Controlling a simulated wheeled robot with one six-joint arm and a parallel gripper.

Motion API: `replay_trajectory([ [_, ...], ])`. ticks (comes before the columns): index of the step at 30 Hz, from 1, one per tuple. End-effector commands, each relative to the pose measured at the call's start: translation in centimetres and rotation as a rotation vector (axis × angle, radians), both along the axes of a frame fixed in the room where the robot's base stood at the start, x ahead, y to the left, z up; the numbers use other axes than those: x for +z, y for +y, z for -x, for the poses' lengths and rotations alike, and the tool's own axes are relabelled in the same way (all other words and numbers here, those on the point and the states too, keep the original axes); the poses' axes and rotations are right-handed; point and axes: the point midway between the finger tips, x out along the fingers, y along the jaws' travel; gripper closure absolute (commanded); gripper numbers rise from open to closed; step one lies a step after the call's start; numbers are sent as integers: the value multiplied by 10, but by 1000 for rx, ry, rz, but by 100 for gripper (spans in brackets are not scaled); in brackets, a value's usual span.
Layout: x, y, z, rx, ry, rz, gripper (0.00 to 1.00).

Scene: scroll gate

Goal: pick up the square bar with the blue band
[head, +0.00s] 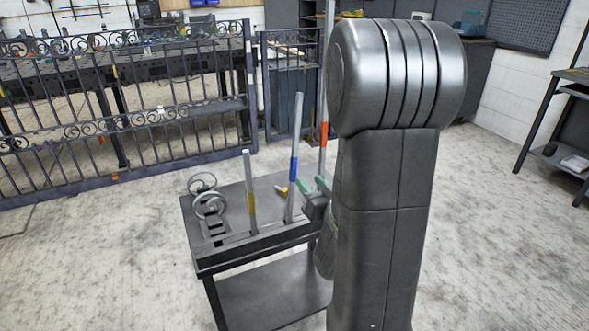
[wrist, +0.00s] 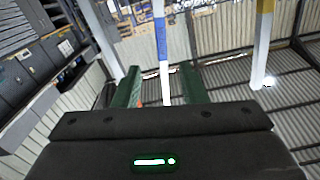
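The square bar with the blue band (head: 293,167) stands upright in the slotted front rail of a small dark table. My gripper (head: 312,186), with green fingers, is just right of this bar at about the height of its band or a little below. In the wrist view, the fingers (wrist: 160,90) are apart, and the blue-banded bar (wrist: 161,45) appears between them. I cannot tell how far the bar reaches in between the fingers. No contact shows. The bar's lower part is hidden behind the gripper body in the wrist view.
A yellow-banded bar (head: 249,190) stands to the left and an orange-banded bar (head: 323,132) to the right, partly behind my arm. Scroll pieces (head: 209,204) lie on the table (head: 232,215). A dark scroll gate (head: 130,100) stands behind.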

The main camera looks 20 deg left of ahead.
Motion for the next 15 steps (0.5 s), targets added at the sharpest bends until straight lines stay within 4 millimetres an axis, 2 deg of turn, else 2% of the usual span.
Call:
replay_trajectory([
  [3, 1, 19, -15, 2, 0, 0, 62],
  [15, 2, 50, -41, -1, 1, 1, 62],
])
